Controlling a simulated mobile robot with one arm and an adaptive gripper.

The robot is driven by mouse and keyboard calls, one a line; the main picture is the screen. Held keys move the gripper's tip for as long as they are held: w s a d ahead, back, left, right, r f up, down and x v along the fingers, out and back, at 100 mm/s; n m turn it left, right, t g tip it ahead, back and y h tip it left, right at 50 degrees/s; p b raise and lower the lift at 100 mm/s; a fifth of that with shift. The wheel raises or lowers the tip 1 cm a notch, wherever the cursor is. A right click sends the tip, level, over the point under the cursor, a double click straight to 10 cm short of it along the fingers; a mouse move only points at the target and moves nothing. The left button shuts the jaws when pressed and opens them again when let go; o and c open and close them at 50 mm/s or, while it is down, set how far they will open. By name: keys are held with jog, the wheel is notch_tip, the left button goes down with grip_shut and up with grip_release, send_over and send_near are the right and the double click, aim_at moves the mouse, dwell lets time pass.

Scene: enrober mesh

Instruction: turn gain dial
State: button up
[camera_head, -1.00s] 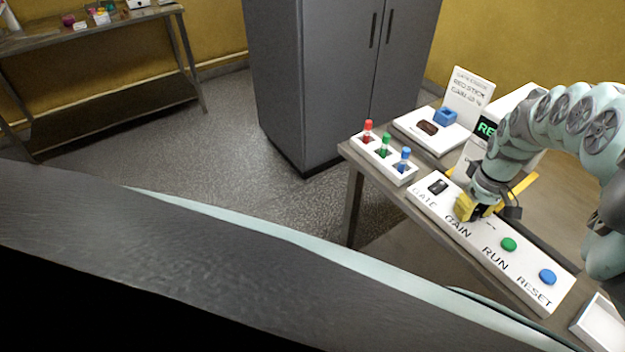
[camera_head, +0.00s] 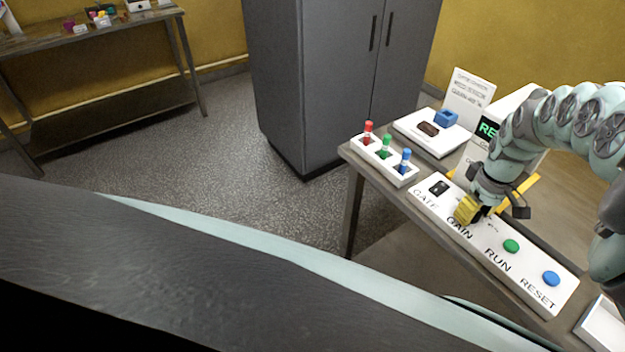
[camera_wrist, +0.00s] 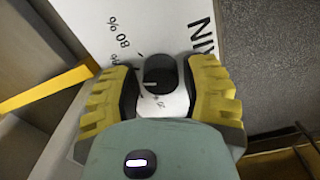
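The long white control panel (camera_head: 520,273) lies on the table at the right, labelled GATE, GAIN, RUN and RESET. My gripper (camera_wrist: 160,80), with yellow ribbed fingers, is down at the GAIN position; it also shows in the head view (camera_head: 467,210). In the wrist view the gain dial (camera_wrist: 160,70) is a dark round knob between the two finger pads, which close in on both sides of it. Scale marks and "80 %" show beside it. My fingers hide the dial in the head view, and its pointer cannot be made out.
On the panel are a dark gate switch (camera_head: 439,188), a green RUN button (camera_head: 511,246) and a blue RESET button (camera_head: 551,278). A rack (camera_head: 373,159) with red, green and blue vials stands left. A display box with green text stands behind. A white tray (camera_head: 597,326) sits at the right.

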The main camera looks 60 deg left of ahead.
jog(key=o, duration=0.3)
jog(key=shift+r, duration=0.15)
notch_tip(320, 180, up, 12)
dwell(0.8)
jog(key=shift+s, duration=0.1)
